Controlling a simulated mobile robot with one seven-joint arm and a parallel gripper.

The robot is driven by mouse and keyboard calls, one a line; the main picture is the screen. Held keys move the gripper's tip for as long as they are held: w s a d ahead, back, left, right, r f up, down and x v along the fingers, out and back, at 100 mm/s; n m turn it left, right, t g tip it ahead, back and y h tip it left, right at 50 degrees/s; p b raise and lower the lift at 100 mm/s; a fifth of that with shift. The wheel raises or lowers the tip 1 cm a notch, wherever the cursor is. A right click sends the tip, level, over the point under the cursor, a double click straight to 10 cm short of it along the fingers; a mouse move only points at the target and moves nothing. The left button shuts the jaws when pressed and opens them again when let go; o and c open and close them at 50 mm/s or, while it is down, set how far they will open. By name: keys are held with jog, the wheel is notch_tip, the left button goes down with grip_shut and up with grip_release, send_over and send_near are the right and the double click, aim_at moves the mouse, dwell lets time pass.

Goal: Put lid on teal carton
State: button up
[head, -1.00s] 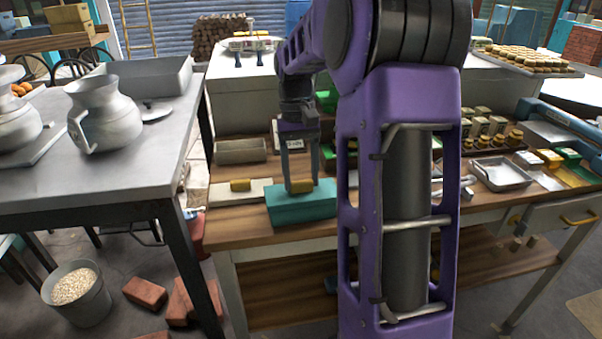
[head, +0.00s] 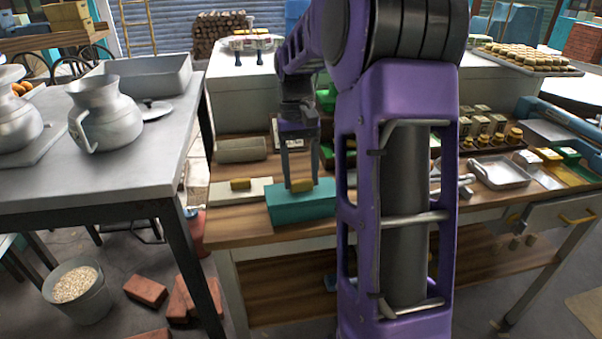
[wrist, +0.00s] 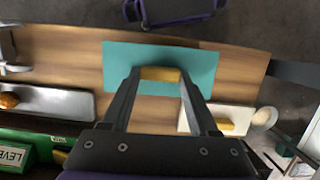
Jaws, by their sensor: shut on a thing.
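The teal carton (head: 287,209) sits on the wooden workbench, left of my arm's purple link. It also shows in the wrist view (wrist: 120,68), below my fingers. A small yellow block, which looks like the lid or its handle (head: 301,185), is at the top of the teal carton. My gripper (head: 302,180) points down with its fingers around this yellow piece and is shut on it. In the wrist view the yellow piece (wrist: 160,74) lies between the fingertips, over the teal surface. I cannot tell whether it rests fully on the carton.
A pale carton with a yellow piece on top (head: 255,192) stands left of the teal one. A metal table with a jug (head: 105,112) is at the left. A metal tray (head: 497,172) and small jars are at the right.

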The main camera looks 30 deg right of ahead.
jog(key=shift+f, duration=0.75)
dwell(0.9)
jog(key=o, duration=1.5)
jog(key=shift+o, duration=0.4)
jog(key=shift+r, duration=0.15)
jog(key=shift+r+p, duration=3.3)
jog(key=shift+r, duration=0.1)
